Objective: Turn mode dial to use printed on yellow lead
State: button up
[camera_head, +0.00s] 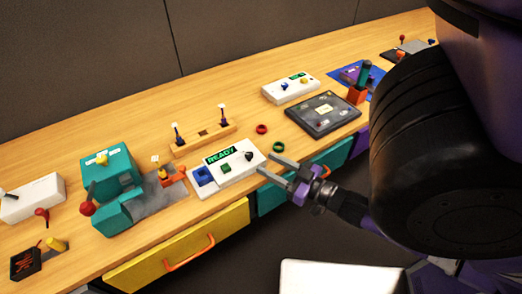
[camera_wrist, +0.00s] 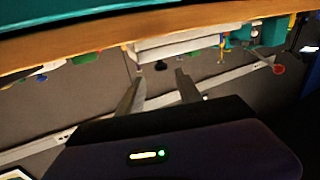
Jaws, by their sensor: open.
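A white panel (camera_head: 229,174) on the bench has a green READY display (camera_head: 220,155), a blue button (camera_head: 203,175), a green button (camera_head: 226,168) and a small black knob (camera_head: 249,156) at its right end. The knob may be the mode dial; its markings are too small to read. Tagged leads (camera_head: 180,137) stand in a wooden rack (camera_head: 203,139) behind it. A yellow-orange piece with a white tag (camera_head: 155,159) is to the left; I cannot read the tag. My gripper (camera_head: 267,164) is open and empty, just right of the knob; it also shows in the wrist view (camera_wrist: 159,76).
A teal machine with a red ball lever (camera_head: 87,209) stands left. Red and green rings (camera_head: 262,129) lie behind my gripper. A dark tray (camera_head: 323,114) and another white panel (camera_head: 290,87) are further back. Drawers with handles (camera_head: 190,253) line the bench front.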

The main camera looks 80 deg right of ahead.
aim_at(252, 156)
jog(key=shift+a, duration=0.1)
jog(key=shift+w+d+r+m, duration=0.1)
jog(key=shift+w+d+m, duration=0.1)
jog(key=shift+w+m, duration=0.15)
jog(key=p+x, duration=0.1)
jog(key=x, duration=0.6)
jog(key=shift+a, duration=0.1)
grip_shut()
